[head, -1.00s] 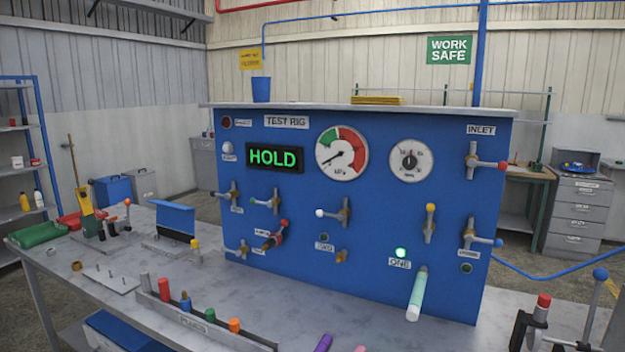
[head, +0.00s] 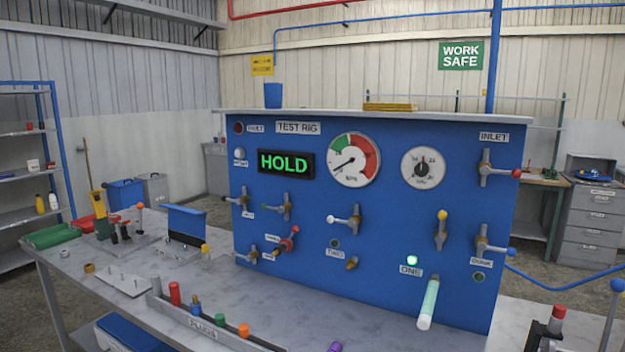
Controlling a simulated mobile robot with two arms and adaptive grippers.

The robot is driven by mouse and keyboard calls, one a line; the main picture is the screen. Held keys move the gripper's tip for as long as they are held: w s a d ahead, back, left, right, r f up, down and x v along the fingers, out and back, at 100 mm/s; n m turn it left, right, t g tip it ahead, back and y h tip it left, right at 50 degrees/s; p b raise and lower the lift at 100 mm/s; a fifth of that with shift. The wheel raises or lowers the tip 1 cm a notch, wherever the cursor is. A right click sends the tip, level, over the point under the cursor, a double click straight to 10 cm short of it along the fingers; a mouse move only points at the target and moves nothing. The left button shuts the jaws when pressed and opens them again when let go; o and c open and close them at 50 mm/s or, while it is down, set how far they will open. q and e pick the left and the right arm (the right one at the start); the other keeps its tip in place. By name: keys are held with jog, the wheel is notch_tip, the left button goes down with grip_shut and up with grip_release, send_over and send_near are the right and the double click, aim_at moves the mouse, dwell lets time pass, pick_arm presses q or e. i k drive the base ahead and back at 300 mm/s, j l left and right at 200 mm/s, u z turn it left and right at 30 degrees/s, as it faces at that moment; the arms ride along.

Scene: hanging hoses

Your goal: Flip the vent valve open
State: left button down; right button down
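The blue test rig panel (head: 390,270) carries several small brass lever valves. No label on it reads clearly as vent, so I cannot tell which is the vent valve. A red-tipped valve (head: 497,170) sits under the INLET label, its lever pointing right. A blue-tipped valve (head: 489,244) at lower right also points right, above a small blurred label. A yellow-tipped valve (head: 440,231) has its lever upright. A white-tipped valve (head: 347,220) points left. Smaller valves, one green-tipped (head: 279,207) and one red (head: 287,244), are at left. Neither gripper is in view.
The display (head: 286,163) reads HOLD. A green light (head: 412,260) glows above ONE, where a pale green-white hose plug (head: 428,304) sticks out. A plug rack (head: 205,323) and trays stand on the grey bench (head: 110,258). A red-topped fixture (head: 557,318) stands at lower right.

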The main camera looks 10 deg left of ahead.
aim_at(240, 201)
jog(key=i+j, duration=0.1)
jog(key=j, duration=0.45)
jog(key=i+j, duration=0.1)
jog(key=j, duration=0.45)
jog(key=i+j, duration=0.15)
jog(key=j, duration=0.4)
jog(key=i+j, duration=0.1)
jog(key=j, duration=0.45)
jog(key=i+j, duration=0.1)
jog(key=j, duration=0.45)
jog(key=i+j, duration=0.15)
jog(key=j, duration=0.2)
jog(key=i+j, duration=0.2)
jog(key=j, duration=0.2)
jog(key=i+j, duration=0.15)
jog(key=j, duration=0.2)
